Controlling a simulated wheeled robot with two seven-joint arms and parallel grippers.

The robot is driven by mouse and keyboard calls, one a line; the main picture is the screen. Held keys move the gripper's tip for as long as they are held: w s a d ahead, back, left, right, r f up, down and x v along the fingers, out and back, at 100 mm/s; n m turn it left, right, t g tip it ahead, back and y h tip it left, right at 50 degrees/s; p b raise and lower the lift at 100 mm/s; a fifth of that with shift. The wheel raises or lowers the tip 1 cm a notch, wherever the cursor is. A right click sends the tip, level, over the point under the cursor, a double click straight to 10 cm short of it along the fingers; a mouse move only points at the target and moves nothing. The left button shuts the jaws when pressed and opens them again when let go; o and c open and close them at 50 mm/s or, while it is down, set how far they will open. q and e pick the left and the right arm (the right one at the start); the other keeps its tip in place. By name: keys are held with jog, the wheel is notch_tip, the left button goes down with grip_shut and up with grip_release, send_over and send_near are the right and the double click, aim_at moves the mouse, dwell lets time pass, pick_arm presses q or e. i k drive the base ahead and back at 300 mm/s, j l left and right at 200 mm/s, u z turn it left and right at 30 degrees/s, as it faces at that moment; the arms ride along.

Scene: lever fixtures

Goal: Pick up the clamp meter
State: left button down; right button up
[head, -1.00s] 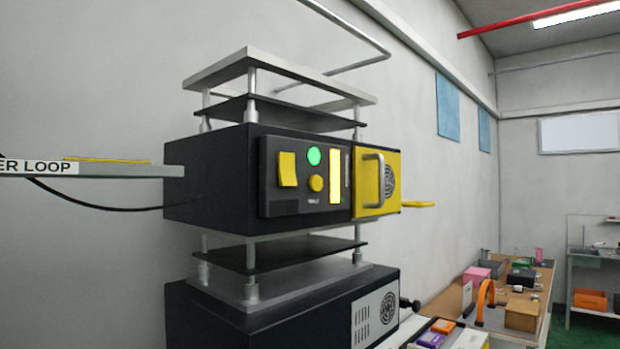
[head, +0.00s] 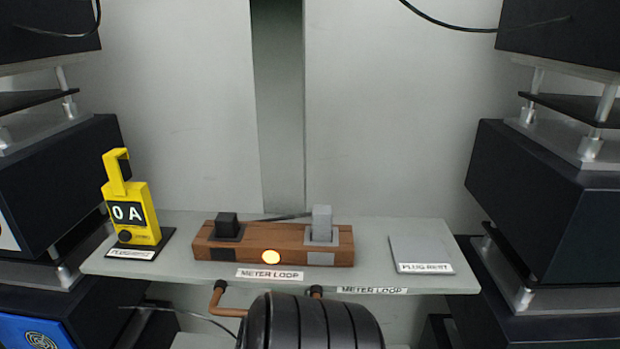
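The yellow clamp meter (head: 138,215) stands upright at the left end of a grey shelf (head: 380,240) in the head view. Its dark display reads "0 A", and a hook-shaped jaw rises from its top. It rests on a dark base pad with a white label. Neither of my grippers shows in the head view.
A wooden block (head: 285,243) labelled METER LOOP carries a black plug (head: 228,226), a grey plug (head: 321,224) and a lit round lamp (head: 270,257). A grey plug-rest plate (head: 420,254) lies at right. Dark cabinets (head: 50,190) flank the shelf. A black ribbed cylinder (head: 310,322) is in front.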

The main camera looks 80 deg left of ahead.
aim_at(130, 204)
jog(key=u, duration=3.7)
